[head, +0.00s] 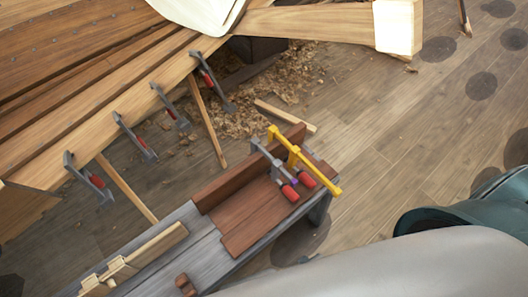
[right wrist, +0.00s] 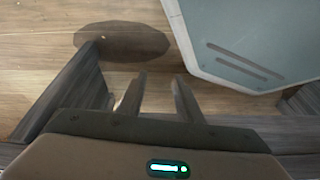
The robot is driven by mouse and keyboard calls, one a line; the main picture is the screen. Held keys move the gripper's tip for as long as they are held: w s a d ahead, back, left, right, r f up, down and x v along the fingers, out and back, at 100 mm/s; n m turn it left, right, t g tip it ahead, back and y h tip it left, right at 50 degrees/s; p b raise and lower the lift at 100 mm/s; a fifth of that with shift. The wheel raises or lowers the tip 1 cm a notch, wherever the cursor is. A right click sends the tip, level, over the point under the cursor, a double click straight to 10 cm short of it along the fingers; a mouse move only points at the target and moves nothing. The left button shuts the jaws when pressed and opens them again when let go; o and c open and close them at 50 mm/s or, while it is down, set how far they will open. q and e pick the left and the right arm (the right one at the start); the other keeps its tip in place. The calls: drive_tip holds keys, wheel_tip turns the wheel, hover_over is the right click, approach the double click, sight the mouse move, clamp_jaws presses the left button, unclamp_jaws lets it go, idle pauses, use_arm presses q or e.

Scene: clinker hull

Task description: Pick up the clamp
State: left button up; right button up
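A yellow clamp (head: 316,176) with a red handle lies at the right end of the bench, over a brown board. A grey clamp (head: 265,155) with a red handle lies beside it on the left. Several more grey clamps with red handles, such as one at the hull edge (head: 214,83), hang along the planking. My right gripper (right wrist: 159,78) shows in the right wrist view with its fingers apart. Only floor shows between them. No clamp shows in that view. I cannot make out its fingers in the head view. My left gripper is not in view.
The grey bench (head: 187,258) carries a brown tray-like board (head: 246,217) with a raised back, and wooden pieces (head: 153,246) at its left. The clinker hull (head: 105,95) fills the upper left. Wood shavings (head: 262,112) lie beneath it. Open floor (head: 400,140) lies to the right.

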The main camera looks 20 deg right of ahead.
drive_tip(key=w+a+r+n+y+p, duration=0.1)
drive_tip(key=w+a+r+p, duration=0.3)
drive_tip(key=w+r, duration=0.55)
drive_tip(key=w+a+r+g+y+p, duration=0.1)
drive_tip(key=w+a+r+p, duration=0.25)
drive_tip(key=w+r, duration=0.6)
drive_tip(key=w+a+r+n+p, duration=0.1)
drive_tip(key=w+a+r+p, duration=0.3)
drive_tip(key=w+r, duration=0.55)
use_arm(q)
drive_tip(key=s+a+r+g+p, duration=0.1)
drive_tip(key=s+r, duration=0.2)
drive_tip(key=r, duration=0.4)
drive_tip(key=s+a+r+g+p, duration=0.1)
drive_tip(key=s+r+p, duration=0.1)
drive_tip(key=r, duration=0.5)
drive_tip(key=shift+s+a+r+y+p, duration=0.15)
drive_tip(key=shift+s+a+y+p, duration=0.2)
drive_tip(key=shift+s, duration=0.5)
use_arm(e)
drive_tip(key=w+d+r+g+h, duration=0.1)
drive_tip(key=w+d+r, duration=0.4)
drive_tip(key=r, duration=0.3)
drive_tip(key=w+d+r+g+h, duration=0.1)
drive_tip(key=w+d+r, duration=0.5)
drive_tip(key=r, duration=0.2)
drive_tip(key=shift+d+r+m+h, duration=0.25)
drive_tip(key=shift+d+m+h, duration=0.05)
drive_tip(key=shift+d+h, duration=0.1)
drive_tip(key=shift+f, duration=0.1)
